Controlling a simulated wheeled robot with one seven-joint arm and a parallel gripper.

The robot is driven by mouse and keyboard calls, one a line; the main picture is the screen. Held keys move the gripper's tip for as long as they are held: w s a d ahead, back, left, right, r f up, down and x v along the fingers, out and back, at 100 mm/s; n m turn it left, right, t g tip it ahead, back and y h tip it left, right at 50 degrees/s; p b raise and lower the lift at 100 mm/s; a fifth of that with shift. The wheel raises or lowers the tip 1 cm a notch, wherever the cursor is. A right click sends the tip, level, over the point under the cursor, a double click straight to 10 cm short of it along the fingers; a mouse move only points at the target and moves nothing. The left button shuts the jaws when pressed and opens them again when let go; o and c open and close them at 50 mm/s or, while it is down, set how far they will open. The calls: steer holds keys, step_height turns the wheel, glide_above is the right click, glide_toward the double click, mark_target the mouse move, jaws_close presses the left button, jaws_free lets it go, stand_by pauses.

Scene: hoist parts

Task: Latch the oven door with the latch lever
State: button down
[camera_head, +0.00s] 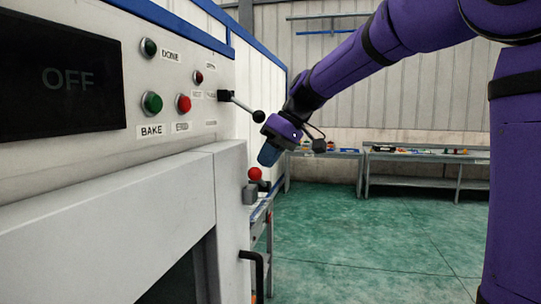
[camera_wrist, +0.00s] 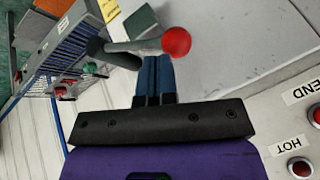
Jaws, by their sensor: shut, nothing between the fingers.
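The latch lever has a red ball knob (camera_head: 255,173) and sits by a grey block (camera_head: 250,192) at the right edge of the oven front. In the wrist view its red knob (camera_wrist: 177,41) is at the top centre, with a grey arm reaching left to a dark end. The oven door (camera_head: 180,190) looks closed against the front. My gripper (camera_head: 268,158) is shut and empty, pointing down just above and right of the knob. In the wrist view its blue fingertips (camera_wrist: 153,60) are together beside the knob; whether they touch the lever cannot be told.
A black-ball lever (camera_head: 258,116) sticks out of the control panel close to my wrist. Panel buttons (camera_head: 152,102) and an OFF display (camera_head: 60,85) are left. A black handle (camera_head: 255,262) is below. Workbenches (camera_head: 420,157) stand behind; the green floor (camera_head: 370,240) is clear.

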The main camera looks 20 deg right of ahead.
mark_target(263, 181)
steer(key=s+a+f+n+t+h, duration=0.1)
steer(key=s+a+f+t+h, duration=0.1)
steer(key=f, duration=0.4)
steer(key=shift+s+a+n+t+h, duration=0.3)
steer(key=shift+s+t+h, duration=0.4)
steer(key=shift+t, duration=0.5)
steer(key=shift+s, duration=0.1)
